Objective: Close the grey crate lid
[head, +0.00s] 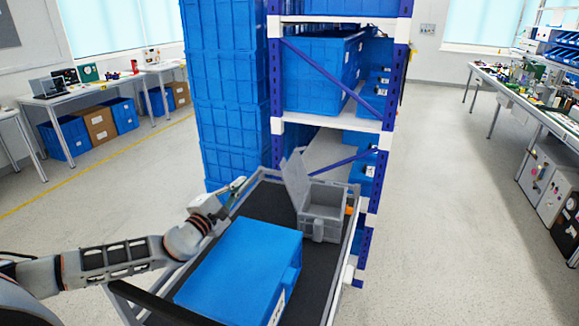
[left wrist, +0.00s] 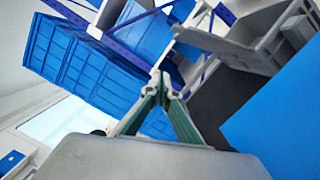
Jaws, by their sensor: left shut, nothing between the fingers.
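The grey crate (head: 322,212) stands on the far right part of a dark cart. Its lid (head: 294,182) is raised, tilted up on the crate's left side, so the crate is open. Both also show in the left wrist view, the crate (left wrist: 290,25) at the upper right and the lid (left wrist: 228,50) beside it. My left gripper (head: 238,184) is over the cart's far left edge, left of the lid and apart from it. In the left wrist view its fingers (left wrist: 160,82) meet at the tips, shut and empty. My right gripper is not in view.
A blue box (head: 240,262) fills the near part of the cart (head: 262,198), close to my left arm. A shelf rack (head: 274,90) with blue boxes and a tall stack of blue crates (head: 228,90) stand just behind. Open floor (head: 440,200) lies to the right.

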